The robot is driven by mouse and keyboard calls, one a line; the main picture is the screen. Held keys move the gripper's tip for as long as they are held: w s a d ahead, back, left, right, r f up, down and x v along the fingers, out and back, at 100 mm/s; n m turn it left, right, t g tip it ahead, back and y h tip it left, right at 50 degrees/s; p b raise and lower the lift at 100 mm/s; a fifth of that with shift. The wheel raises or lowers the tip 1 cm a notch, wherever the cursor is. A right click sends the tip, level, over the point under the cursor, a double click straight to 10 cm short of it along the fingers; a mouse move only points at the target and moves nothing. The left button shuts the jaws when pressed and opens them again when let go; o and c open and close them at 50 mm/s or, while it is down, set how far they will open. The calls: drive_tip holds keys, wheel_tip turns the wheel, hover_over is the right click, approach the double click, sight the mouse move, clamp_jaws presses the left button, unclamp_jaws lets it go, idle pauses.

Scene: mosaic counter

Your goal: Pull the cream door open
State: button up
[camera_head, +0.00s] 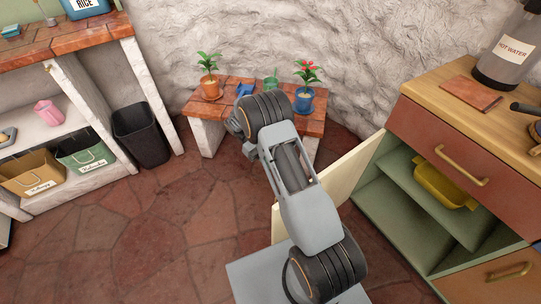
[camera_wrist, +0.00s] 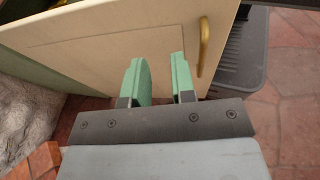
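The cream door (camera_head: 345,172) stands swung out from the green cabinet (camera_head: 405,205) on the right, which is open beside it. My arm covers part of the door in the head view. In the wrist view the door (camera_wrist: 100,45) fills the upper middle, with its brass handle (camera_wrist: 203,45) near its right edge. My gripper (camera_wrist: 160,75) has two green fingers spread apart with nothing between them. The fingers are in front of the door's face, left of the handle and off it. Whether they touch the door I cannot tell. The fingers are hidden in the head view.
A low brick-topped bench (camera_head: 205,104) with potted plants stands by the rough wall. A dark bin (camera_head: 141,135) and shelves are at left. A yellow container (camera_head: 440,185) sits inside the cabinet, below a red drawer (camera_head: 460,148). The stone floor (camera_head: 150,225) at left is clear.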

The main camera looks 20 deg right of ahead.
drive_tip(key=shift+w+d, duration=0.2)
drive_tip(key=shift+w, duration=0.3)
drive_tip(key=shift+w+d, duration=0.15)
drive_tip(key=shift+w, duration=0.3)
drive_tip(key=shift+r, duration=0.1)
